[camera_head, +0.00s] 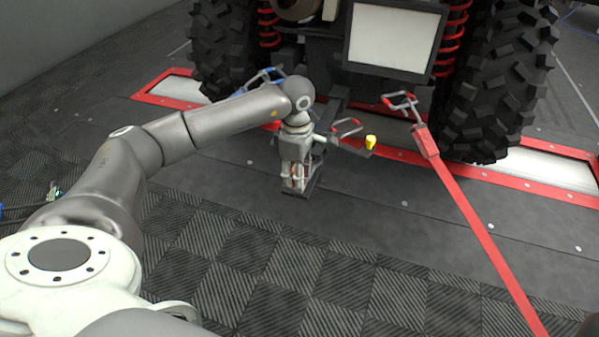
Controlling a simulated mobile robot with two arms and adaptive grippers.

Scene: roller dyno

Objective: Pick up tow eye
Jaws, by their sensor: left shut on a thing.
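My left gripper (297,186) points down just above the dark floor plate, in front of the vehicle. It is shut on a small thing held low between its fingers. The fingers hide most of this thing, so its shape is unclear; it fits the tow eye. Just right of the gripper, a dark bar ends near a small yellow piece (370,142), with a red-tipped wire hook (347,126) above it. My right gripper is not in view.
A red strap (470,210) with a hook (400,101) runs from the vehicle to the lower right. Large knobbly tyres (495,80) stand on red-framed rollers (540,170). A pale panel (392,38) hangs between them. The checkered floor (330,285) in front is clear.

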